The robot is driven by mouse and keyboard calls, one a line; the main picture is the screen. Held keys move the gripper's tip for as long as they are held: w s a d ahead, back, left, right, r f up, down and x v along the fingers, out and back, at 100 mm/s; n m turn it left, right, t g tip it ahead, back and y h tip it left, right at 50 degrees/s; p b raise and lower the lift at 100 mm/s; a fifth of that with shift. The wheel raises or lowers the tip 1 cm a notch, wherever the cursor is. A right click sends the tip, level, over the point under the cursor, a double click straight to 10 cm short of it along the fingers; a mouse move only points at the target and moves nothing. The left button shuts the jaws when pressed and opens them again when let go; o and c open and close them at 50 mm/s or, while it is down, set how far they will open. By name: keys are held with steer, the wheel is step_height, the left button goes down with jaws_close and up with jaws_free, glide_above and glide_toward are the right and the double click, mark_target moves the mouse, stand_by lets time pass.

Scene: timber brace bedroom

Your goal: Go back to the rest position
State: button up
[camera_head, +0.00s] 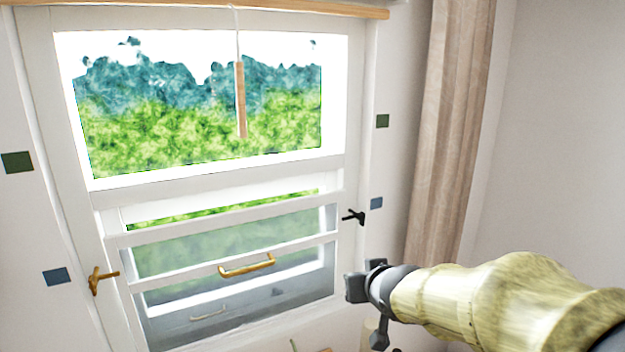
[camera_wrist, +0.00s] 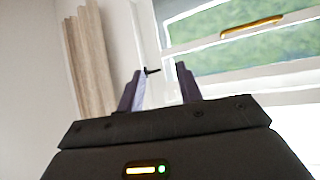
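My gripper (camera_head: 366,286) is at the end of my arm, in front of the lower right of the window (camera_head: 215,182) in the head view. In the wrist view my gripper (camera_wrist: 158,92) has its two fingers apart with nothing between them. A brass handle (camera_head: 247,265) sits on the lower sash and also shows at the top of the wrist view (camera_wrist: 252,26). A black latch (camera_head: 353,216) on the right frame shows between and beyond the fingers in the wrist view (camera_wrist: 152,71).
A brass latch (camera_head: 101,280) is on the left frame. A beige curtain (camera_head: 447,130) hangs right of the window, behind my arm. A wooden pull (camera_head: 240,98) hangs on a cord before the upper pane. Green and blue squares dot the wall. A bare wall (camera_head: 560,140) is at the right.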

steer(key=s+d+f+g+b, duration=0.2)
steer(key=s+f, duration=0.6)
steer(key=f, duration=0.4)
steer(key=s+d+f+m+g+h+b, duration=0.1)
steer(key=s+d+f+g+b, duration=0.2)
steer(key=s+f, duration=0.6)
step_height(320, 180, down, 4)
steer(key=g+b, duration=0.2)
steer(key=g, duration=0.1)
steer(key=shift+m+g, duration=0.3)
steer(key=shift+w, duration=0.1)
steer(key=shift+s, duration=0.2)
